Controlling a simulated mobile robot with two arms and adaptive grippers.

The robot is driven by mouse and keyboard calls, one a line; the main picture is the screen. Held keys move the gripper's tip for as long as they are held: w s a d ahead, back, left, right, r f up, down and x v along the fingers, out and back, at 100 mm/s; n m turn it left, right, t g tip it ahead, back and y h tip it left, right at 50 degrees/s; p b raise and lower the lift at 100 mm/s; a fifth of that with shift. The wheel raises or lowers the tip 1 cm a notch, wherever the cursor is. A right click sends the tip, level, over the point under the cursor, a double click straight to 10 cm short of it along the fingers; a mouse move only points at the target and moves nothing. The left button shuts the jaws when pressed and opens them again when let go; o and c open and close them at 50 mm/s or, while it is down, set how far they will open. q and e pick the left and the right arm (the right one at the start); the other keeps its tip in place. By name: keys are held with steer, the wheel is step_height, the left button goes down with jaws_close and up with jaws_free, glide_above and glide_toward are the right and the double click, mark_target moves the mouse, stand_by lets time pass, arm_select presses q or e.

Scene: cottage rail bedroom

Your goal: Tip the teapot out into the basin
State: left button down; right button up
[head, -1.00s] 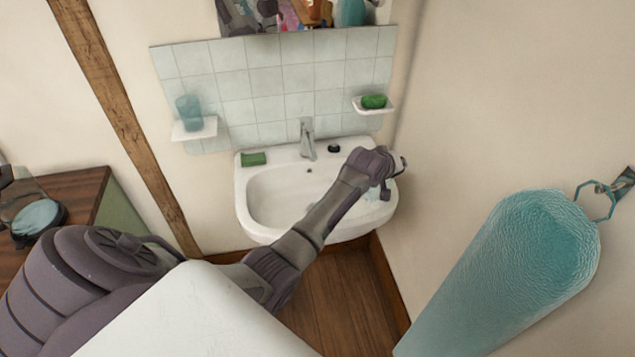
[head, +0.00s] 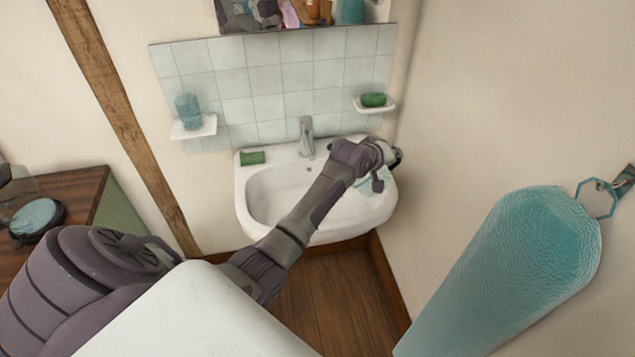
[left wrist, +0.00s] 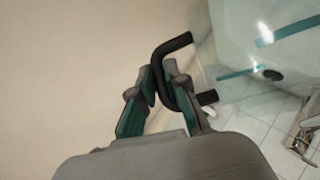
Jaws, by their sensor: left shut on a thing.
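The white basin (head: 243,205) is fixed to the wall in the head view. My left gripper (head: 387,166) is over its right end, partly hidden by its own wrist. In the left wrist view my left gripper (left wrist: 165,80) is shut on a black bent handle (left wrist: 176,44). Beside the handle is the teapot (left wrist: 245,35), a pale, see-through body with teal bands; it looks tilted. In the head view only a pale teal patch of it (head: 371,187) shows below my wrist, above the bowl. Its spout and contents cannot be made out. My right gripper is out of view.
A chrome tap (head: 306,138) stands at the basin's back. A green block (head: 252,158) lies on the back left rim. Wall shelves hold a blue cup (head: 188,110) and green soap (head: 373,100). A teal towel (head: 500,270) hangs at right.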

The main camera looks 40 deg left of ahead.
arm_select(q)
steer(key=shift+s+a+r, duration=0.2)
steer(key=shift+a+r, duration=0.2)
steer(key=shift+r, duration=0.05)
steer(key=shift+s+a+r+n+h+b, duration=0.15)
steer(key=shift+a+r+n+h+b, duration=0.15)
steer(key=shift+r+b, duration=0.2)
steer(key=shift+s+a+r+n+t+h+b, duration=0.2)
steer(key=shift+s+a+r+t+b, duration=0.15)
steer(key=shift+a+r+b, duration=0.25)
steer(key=shift+s+a+r+n+t+h+b, duration=0.25)
steer(key=shift+a+r+t+b, duration=0.15)
steer(key=shift+b, duration=0.3)
steer(key=shift+s+a+r+n, duration=0.25)
steer(key=shift+a+r, duration=0.2)
steer(key=shift+a, duration=0.15)
steer(key=shift+s+a+r+t+h, duration=0.35)
steer(key=shift+a+r+t, duration=0.1)
steer(key=shift+a, duration=0.1)
steer(key=s+a+n+t+b, duration=0.3)
steer(key=s+a+n+b, duration=0.1)
steer(key=a+b, duration=0.5)
steer(key=s+a+r+n+t+h+b, duration=0.1)
steer(key=s+a+n+t+b, duration=0.3)
steer(key=a+b, duration=0.5)
steer(key=shift+s, duration=0.75)
stand_by(1.4)
steer(key=shift+r, duration=0.1)
stand_by(0.6)
